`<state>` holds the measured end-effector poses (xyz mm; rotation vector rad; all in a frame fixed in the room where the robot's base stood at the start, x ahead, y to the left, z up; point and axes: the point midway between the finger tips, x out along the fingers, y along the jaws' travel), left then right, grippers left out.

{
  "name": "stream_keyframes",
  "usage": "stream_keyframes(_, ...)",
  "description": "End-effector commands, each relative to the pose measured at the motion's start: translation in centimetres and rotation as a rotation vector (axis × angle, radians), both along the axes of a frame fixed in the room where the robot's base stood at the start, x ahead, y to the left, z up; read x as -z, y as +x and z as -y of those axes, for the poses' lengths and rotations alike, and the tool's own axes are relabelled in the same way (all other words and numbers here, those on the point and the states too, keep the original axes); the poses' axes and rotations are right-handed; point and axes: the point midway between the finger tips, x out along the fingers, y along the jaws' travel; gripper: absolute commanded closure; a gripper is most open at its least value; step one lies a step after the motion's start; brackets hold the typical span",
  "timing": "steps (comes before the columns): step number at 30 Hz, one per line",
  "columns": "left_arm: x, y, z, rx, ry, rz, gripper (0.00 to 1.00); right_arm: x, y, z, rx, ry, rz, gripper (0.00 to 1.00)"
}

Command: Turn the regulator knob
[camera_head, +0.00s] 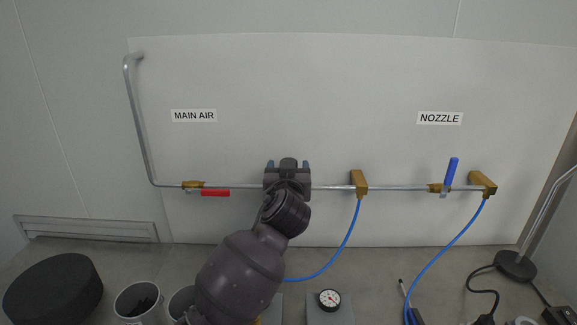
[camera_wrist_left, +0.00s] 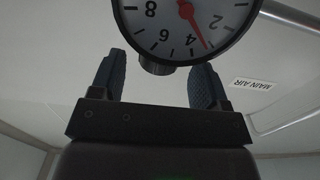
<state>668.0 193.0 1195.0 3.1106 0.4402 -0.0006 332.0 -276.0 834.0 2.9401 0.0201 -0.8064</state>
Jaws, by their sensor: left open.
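In the left wrist view, a round white gauge (camera_wrist_left: 170,25) with a red needle fills the top; the needle points between 2 and 4. A short dark cylinder (camera_wrist_left: 157,69), which looks like the regulator knob, shows at the gauge's edge. My left gripper (camera_wrist_left: 160,66) is open, with one finger on each side of the knob; gaps show between knob and fingers. In the head view, my left gripper (camera_head: 288,164) is at the pipe in the middle of the panel. It hides the gauge and knob there. My right gripper is not in view.
The metal pipe (camera_head: 335,188) runs along the panel, with a red-handled valve (camera_head: 215,193) left and a blue-handled valve (camera_head: 451,171) right. Blue hoses (camera_head: 345,240) hang below. The bench holds cups (camera_head: 138,300), a small dial (camera_head: 329,299) and a lamp base (camera_head: 515,265).

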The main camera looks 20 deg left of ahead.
Motion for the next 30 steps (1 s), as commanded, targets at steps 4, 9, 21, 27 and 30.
stream_keyframes(4, 0.2, -2.8, 0.8, 0.001, -0.003, -0.001, 0.31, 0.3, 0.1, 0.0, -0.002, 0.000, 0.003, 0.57)
stream_keyframes(9, 0.2, -5.4, 1.6, 0.001, -0.002, -0.002, 0.31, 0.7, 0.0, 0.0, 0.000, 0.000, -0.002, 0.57)
stream_keyframes(21, 0.0, -7.4, 2.1, 0.000, 0.001, -0.001, 0.31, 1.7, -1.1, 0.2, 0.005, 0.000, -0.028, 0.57)
stream_keyframes(27, 0.0, -7.4, 2.1, 0.000, 0.001, -0.001, 0.31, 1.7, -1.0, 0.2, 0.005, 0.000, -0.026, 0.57)
stream_keyframes(30, 0.0, -7.3, 2.1, 0.000, 0.001, -0.001, 0.31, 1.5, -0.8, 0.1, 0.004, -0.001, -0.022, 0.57)
